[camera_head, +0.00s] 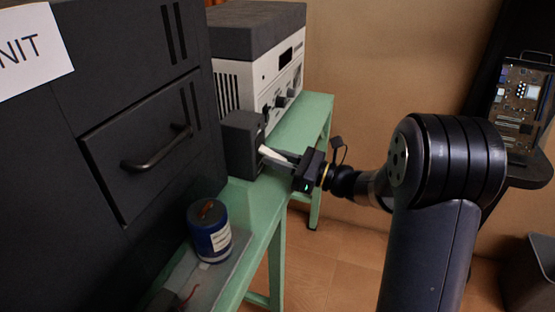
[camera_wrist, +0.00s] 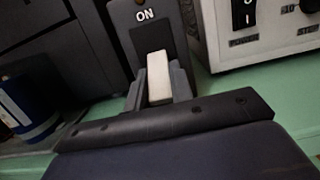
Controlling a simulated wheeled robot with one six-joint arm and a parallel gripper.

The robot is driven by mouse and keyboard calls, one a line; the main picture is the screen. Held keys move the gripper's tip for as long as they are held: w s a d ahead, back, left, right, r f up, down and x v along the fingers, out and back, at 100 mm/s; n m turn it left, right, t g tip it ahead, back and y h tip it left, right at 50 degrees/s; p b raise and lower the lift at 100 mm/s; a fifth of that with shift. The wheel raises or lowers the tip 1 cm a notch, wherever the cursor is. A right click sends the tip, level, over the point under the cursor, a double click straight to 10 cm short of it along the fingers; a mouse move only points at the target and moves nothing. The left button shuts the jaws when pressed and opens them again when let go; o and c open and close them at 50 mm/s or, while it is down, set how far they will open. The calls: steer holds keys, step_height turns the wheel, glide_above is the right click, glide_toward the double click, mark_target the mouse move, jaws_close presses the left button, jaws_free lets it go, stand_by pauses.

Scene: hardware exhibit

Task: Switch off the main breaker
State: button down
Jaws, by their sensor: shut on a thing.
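The main breaker is a dark grey box (camera_head: 240,146) standing on the green bench, between the black cabinet and the white instrument. In the wrist view its dark face (camera_wrist: 148,32) carries the word ON above a white lever (camera_wrist: 159,75). My gripper (camera_head: 280,158) reaches in from the right at the breaker's front. In the wrist view the gripper's fingers (camera_wrist: 160,88) stand on both sides of the white lever and are shut on it. The lever's lower end is hidden by my gripper.
A black cabinet (camera_head: 150,110) with a handled drawer fills the left. A blue can (camera_head: 209,232) stands in front of it. The white instrument (camera_head: 262,75) stands behind the breaker on the green bench (camera_head: 305,118). Floor shows at the right of the bench.

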steer(key=c, duration=1.2)
jaws_free()
steer(key=shift+c, duration=0.2)
steer(key=p+v, duration=0.1)
steer(key=v, duration=1)
steer(key=shift+w+a, duration=0.1)
